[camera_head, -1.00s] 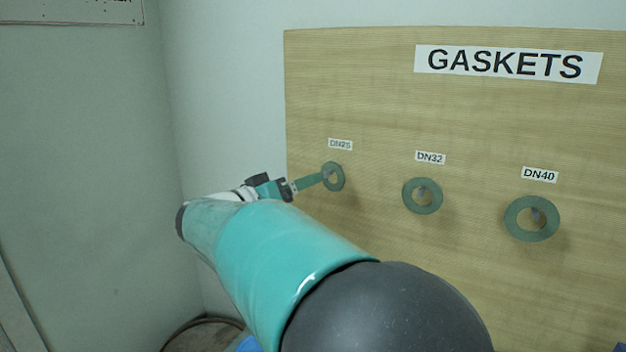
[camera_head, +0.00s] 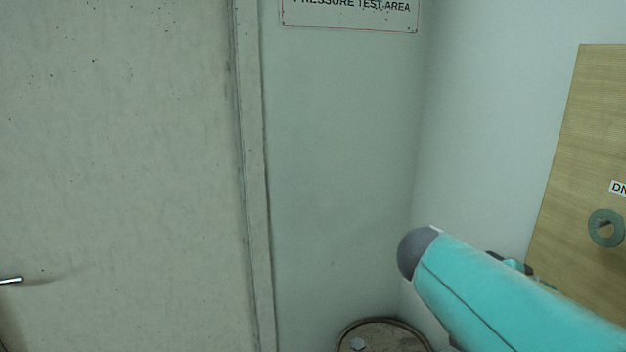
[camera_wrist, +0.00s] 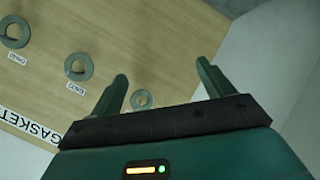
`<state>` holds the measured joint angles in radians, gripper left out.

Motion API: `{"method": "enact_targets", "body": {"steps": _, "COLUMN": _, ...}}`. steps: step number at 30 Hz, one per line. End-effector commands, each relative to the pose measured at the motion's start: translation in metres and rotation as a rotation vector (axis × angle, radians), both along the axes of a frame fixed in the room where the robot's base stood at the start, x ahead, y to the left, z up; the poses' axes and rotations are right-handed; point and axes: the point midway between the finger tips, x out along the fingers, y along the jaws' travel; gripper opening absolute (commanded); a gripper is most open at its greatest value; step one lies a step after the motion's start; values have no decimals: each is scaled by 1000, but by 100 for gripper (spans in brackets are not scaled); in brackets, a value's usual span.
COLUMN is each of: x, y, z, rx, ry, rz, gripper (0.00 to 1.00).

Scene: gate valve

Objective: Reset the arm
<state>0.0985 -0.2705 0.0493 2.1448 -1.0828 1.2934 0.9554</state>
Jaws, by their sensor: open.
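My gripper (camera_wrist: 162,72) is open, its two green fingers spread with nothing between them. The DN25 gasket also shows at the right edge (camera_head: 593,228).
A drum (camera_head: 365,328) stands in the corner below my arm. A grey door (camera_head: 120,150) with a handle (camera_head: 10,281) is at the left. A pressure test area sign (camera_head: 350,15) is on the wall. The space before the door looks clear.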

Motion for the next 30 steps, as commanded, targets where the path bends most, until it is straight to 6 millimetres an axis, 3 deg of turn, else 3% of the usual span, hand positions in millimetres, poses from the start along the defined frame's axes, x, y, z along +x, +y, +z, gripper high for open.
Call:
{"method": "enact_targets", "body": {"steps": 3, "x": -28, "y": 37, "z": -36, "rx": 227, "ry": 72, "rz": 145, "gripper": 80}}
{"method": "enact_targets", "body": {"steps": 9, "x": -60, "y": 113, "z": -82, "rx": 557, "ry": 101, "rz": 460, "gripper": 80}}
{"method": "enact_targets", "body": {"steps": 15, "x": -76, "y": 173, "z": -98, "rx": 743, "ry": 33, "rz": 733, "gripper": 80}}
{"method": "enact_targets", "body": {"steps": 19, "x": -80, "y": 188, "z": -100, "rx": 781, "ry": 4, "rz": 806, "gripper": 80}}
{"method": "enact_targets", "body": {"steps": 30, "x": -80, "y": 190, "z": -100, "rx": 786, "ry": 3, "rz": 813, "gripper": 80}}
